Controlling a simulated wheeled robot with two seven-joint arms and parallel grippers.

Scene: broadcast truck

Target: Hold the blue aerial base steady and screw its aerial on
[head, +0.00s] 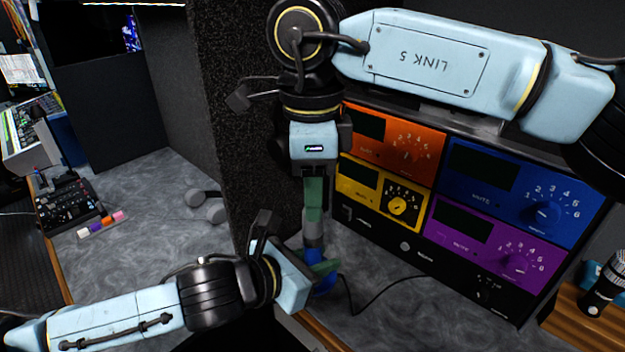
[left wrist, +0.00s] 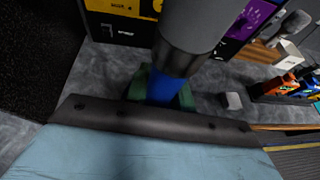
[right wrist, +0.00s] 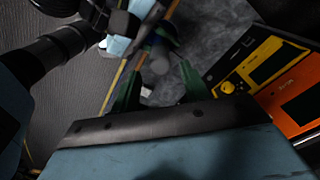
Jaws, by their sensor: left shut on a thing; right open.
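The blue aerial base (head: 311,257) stands low at the centre of the head view. My left gripper (head: 322,268) is shut on it, and its green fingers lie on either side of the blue base in the left wrist view (left wrist: 163,88). The grey aerial (head: 313,232) stands upright in line on top of the base; it also shows in the left wrist view (left wrist: 192,22). I cannot tell how tightly they are joined. My right gripper (head: 314,205) points down from above, open. In the right wrist view its fingers are spread either side of the aerial's rounded grey end (right wrist: 160,63).
An equipment rack with orange (head: 420,142), yellow (head: 372,190), blue (head: 515,190) and purple (head: 485,240) panels stands close behind on the right. A dark pillar (head: 230,100) stands left. A black cable (head: 375,300) lies on the grey worktop. A microphone (head: 604,285) is far right.

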